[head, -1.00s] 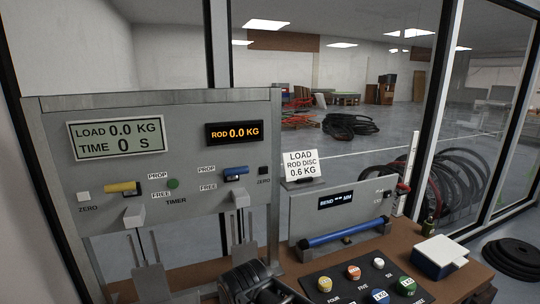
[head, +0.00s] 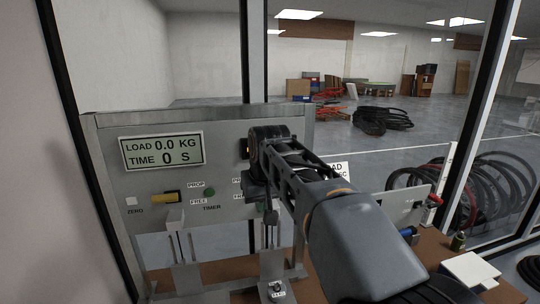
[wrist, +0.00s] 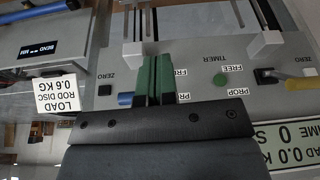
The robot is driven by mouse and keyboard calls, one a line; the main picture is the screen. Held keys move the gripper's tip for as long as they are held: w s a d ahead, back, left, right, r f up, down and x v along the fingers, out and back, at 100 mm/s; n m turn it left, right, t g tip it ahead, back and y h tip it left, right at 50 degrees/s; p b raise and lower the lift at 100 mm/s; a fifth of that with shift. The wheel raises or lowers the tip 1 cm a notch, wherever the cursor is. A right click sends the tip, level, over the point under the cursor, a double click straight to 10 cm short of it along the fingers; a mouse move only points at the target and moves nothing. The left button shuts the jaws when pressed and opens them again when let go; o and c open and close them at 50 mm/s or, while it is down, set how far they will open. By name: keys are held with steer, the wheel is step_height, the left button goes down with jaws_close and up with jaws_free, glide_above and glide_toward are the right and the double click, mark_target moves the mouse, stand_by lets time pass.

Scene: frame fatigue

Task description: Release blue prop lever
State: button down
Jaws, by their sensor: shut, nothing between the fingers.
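The blue prop lever (wrist: 125,98) shows in the wrist view as a short blue piece just left of my gripper's green fingers (wrist: 153,62). That view is upside down, and the fingers hide part of the lever and the partly covered PROP and FREE labels. The fingers are shut together, with nothing visible between them. I cannot tell if they touch the lever. In the head view my gripper (head: 262,206) is at the right part of the grey panel (head: 225,160), and my arm hides the blue lever.
A yellow lever (head: 165,197) and green timer button (head: 209,192) are on the panel's left part. The bend gauge (wrist: 45,45) and load card (wrist: 45,95) are beside the panel. A white box (head: 470,272) sits on the brown bench.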

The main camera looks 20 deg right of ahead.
steer(key=w+d+r+p, duration=0.2)
steer(key=w+d+r, duration=0.1)
steer(key=r, duration=0.5)
steer(key=w+d+r+m+p, duration=0.1)
steer(key=w+d+r+p, duration=0.2)
steer(key=r, duration=0.4)
steer(key=shift+w+r, duration=0.35)
steer(key=shift+w, duration=0.1)
steer(key=shift+a+f, duration=0.1)
steer(key=x, duration=0.7)
steer(key=s+x, duration=0.1)
steer(key=x, duration=0.3)
steer(key=shift+f, duration=0.25)
steer(key=shift+s+f+p, duration=0.35)
steer(key=shift+s+f, duration=0.05)
steer(key=shift+f, duration=0.1)
steer(key=shift+s+f, duration=0.2)
steer(key=shift+f, duration=0.3)
